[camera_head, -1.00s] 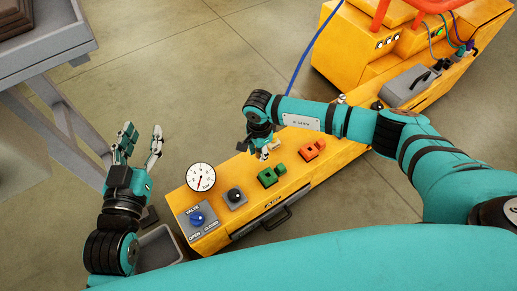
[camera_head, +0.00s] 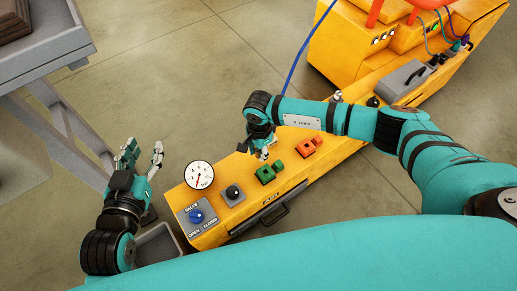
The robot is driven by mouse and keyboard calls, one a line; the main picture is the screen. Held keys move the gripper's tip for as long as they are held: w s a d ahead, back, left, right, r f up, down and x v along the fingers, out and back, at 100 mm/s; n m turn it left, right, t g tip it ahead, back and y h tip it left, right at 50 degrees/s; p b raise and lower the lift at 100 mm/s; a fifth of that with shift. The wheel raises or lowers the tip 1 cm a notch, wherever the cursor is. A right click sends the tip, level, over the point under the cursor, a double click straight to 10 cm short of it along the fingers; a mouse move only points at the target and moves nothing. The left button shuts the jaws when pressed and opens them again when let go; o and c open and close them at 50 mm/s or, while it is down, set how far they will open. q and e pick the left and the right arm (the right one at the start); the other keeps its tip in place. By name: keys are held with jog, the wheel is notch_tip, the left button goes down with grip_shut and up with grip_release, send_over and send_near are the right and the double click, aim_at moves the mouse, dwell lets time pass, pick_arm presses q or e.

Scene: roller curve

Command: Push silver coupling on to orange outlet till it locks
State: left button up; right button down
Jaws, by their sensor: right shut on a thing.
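The orange outlet (camera_head: 311,146) sits on top of the yellow bench, right of the green outlet (camera_head: 268,173). My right gripper (camera_head: 263,152) is behind and left of the orange outlet, close above the bench's far edge. It is shut on a small pale piece that looks like the silver coupling (camera_head: 273,142), mostly hidden by the fingers and wrist. The coupling appears apart from the orange outlet. My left gripper (camera_head: 141,157) is open and empty, left of the bench, with its fingers pointing up.
A blue hose (camera_head: 303,59) drops behind my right arm. The bench carries a gauge (camera_head: 199,175), a black knob (camera_head: 233,192) and a blue valve (camera_head: 196,216). A grey table (camera_head: 50,54) is at upper left.

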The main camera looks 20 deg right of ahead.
jog(key=shift+s+d+p, duration=0.3)
jog(key=shift+s+p, duration=0.1)
jog(key=shift+s, duration=0.2)
pick_arm(q)
jog(key=s+a+f+g+y, duration=0.1)
jog(key=s+a+f+g, duration=0.1)
jog(key=s+f+g, duration=0.2)
jog(key=shift+s+f+g+p, duration=0.3)
jog(key=shift+f+p, duration=0.15)
jog(key=shift+f, duration=0.7)
pick_arm(e)
jog(key=shift+s+d, duration=0.25)
jog(key=shift+s, duration=0.35)
pick_arm(q)
jog(key=shift+a, duration=0.1)
